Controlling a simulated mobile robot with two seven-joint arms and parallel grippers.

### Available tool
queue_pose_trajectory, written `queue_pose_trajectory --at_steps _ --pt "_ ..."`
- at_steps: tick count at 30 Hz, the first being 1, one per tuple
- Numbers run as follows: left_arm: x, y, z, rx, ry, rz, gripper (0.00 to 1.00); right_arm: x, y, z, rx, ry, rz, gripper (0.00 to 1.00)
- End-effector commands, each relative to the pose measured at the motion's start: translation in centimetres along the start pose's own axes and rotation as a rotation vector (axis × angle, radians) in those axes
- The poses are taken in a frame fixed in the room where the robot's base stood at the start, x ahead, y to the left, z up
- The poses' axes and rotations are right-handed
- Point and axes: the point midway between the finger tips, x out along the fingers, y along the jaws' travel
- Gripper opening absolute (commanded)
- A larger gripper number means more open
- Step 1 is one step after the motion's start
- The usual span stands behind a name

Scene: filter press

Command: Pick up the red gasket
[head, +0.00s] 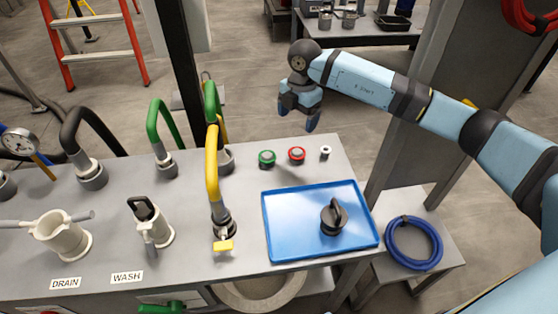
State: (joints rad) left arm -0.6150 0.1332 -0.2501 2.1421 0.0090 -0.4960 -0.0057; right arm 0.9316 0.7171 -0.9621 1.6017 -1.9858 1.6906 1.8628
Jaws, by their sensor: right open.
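A thick red loop (525,18) hangs at the top right corner on the grey post and is cut off by the frame edge. I cannot tell whether it is the red gasket or a coil of hose. No other red ring shows clearly. My right gripper (297,118) is open and empty, pointing down just beyond the far edge of the bench. It is well to the left of the red loop. My left gripper is not in view.
The grey bench (90,225) carries pipes, valves, a red button (297,154) and a green button (267,158). A blue tray (290,235) holds a dark knobbed part (333,216). A blue coil (413,243) lies on a low stand. The grey post (415,120) stands behind my right arm.

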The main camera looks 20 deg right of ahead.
Motion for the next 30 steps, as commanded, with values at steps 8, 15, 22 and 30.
queue_pose_trajectory --at_steps 8,15,22,30 --pt "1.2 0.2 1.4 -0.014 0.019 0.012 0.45 3.1 -0.2 1.7 0.046 -0.063 -0.018 0.86" --pt "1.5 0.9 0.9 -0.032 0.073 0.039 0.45 7.2 -0.2 1.9 0.045 -0.061 -0.016 0.86" --pt "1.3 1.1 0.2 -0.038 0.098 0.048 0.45 8.3 -0.2 1.9 0.043 -0.06 -0.015 0.86" --pt "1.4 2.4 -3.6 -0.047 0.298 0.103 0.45 11.5 0.0 1.5 0.042 -0.059 -0.015 0.86"
